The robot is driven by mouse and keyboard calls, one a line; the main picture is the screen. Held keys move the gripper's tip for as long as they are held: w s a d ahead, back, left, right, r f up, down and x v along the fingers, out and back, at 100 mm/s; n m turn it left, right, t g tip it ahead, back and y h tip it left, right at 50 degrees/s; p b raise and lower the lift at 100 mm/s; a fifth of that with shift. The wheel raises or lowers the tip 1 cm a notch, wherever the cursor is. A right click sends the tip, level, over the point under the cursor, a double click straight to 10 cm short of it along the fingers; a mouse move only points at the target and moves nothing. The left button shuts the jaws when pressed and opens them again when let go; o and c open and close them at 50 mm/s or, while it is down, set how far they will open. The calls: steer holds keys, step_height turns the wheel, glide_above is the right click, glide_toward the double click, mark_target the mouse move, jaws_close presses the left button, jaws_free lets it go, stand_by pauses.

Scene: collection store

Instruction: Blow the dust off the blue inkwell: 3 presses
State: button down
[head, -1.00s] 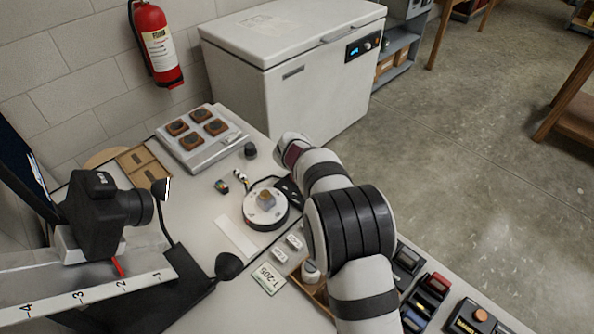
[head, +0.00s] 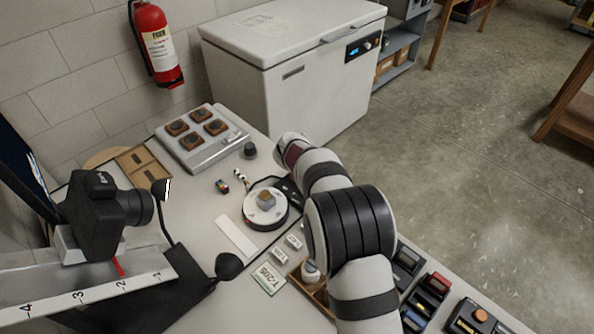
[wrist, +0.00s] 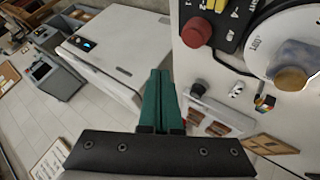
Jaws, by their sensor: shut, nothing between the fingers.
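A small squat block (head: 266,198), tan with a grey-blue part, sits on the round white turntable (head: 253,214); it also shows at the right edge of the wrist view (wrist: 292,76). I cannot tell for sure that it is the blue inkwell. My gripper (wrist: 160,76) has green fingers, closed together and empty. It points toward the freezer side, left of the turntable in the wrist view. In the head view my arm hides the fingers. A red round button (wrist: 197,32) on a black control box (wrist: 228,25) is right of the fingers, apart from them.
A camera (head: 95,215) stands at left, with a black lamp-like head (head: 228,266) in front. A tray with several brown pieces (head: 190,160), a black knob (head: 250,150) and a colour cube (head: 222,187) lie behind the turntable. A white freezer (head: 290,70) stands beyond.

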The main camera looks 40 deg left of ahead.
stand_by(0.3)
step_height(320, 180, up, 4)
steer(key=shift+f, duration=0.1)
stand_by(0.3)
steer(key=shift+f, duration=4.4)
steer(key=shift+f, duration=0.1)
steer(key=shift+f, duration=0.3)
